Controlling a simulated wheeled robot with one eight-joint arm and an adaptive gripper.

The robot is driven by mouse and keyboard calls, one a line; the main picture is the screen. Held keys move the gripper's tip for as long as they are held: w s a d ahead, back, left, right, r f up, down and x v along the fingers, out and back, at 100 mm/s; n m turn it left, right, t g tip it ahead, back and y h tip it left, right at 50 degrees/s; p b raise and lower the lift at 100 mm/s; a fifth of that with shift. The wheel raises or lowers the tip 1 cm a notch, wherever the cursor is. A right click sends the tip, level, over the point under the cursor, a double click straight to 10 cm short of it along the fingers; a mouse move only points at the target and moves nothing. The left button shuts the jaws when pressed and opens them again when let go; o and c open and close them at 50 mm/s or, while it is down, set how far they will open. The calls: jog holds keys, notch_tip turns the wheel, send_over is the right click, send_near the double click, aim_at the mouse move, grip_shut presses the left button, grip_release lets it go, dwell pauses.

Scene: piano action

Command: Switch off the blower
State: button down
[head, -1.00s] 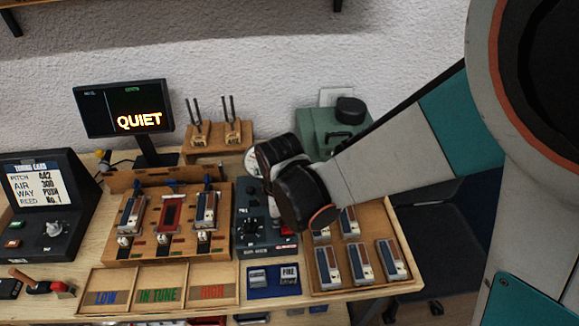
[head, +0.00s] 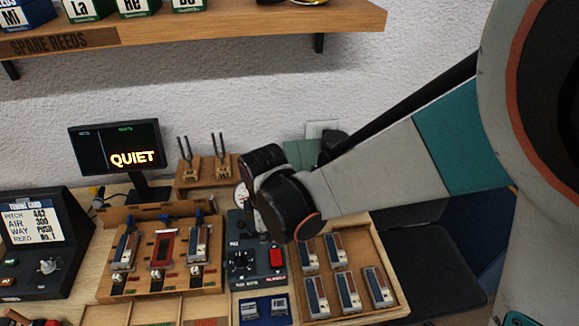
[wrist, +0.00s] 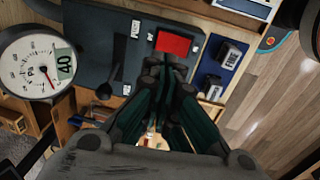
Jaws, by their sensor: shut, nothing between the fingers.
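A dark grey-blue control box (head: 244,281) stands on the bench with a black knob (head: 240,260) and a red switch (head: 277,258). In the wrist view the red switch (wrist: 173,43) lies just beyond my gripper's tips, and the box (wrist: 95,32) fills the upper left. My gripper (wrist: 165,72) is shut and empty, pointing at the box near the switch; I cannot tell whether it touches. In the head view my wrist hides the fingers. A round gauge (wrist: 28,62) with a small display reading 40 is beside the box. A green machine (head: 301,153) behind is mostly hidden by my arm.
A wooden reed rack (head: 165,283) stands left of the box and a tray of reeds (head: 385,310) right of it. A blue tray (head: 264,318) lies in front. A screen (head: 118,148) reads QUIET. A shelf (head: 215,27) hangs above.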

notch_tip(320, 180, up, 7)
jog(key=p, duration=0.3)
jog(key=shift+w+p, duration=0.2)
jog(key=shift+p, duration=0.1)
jog(key=shift+f, duration=0.15)
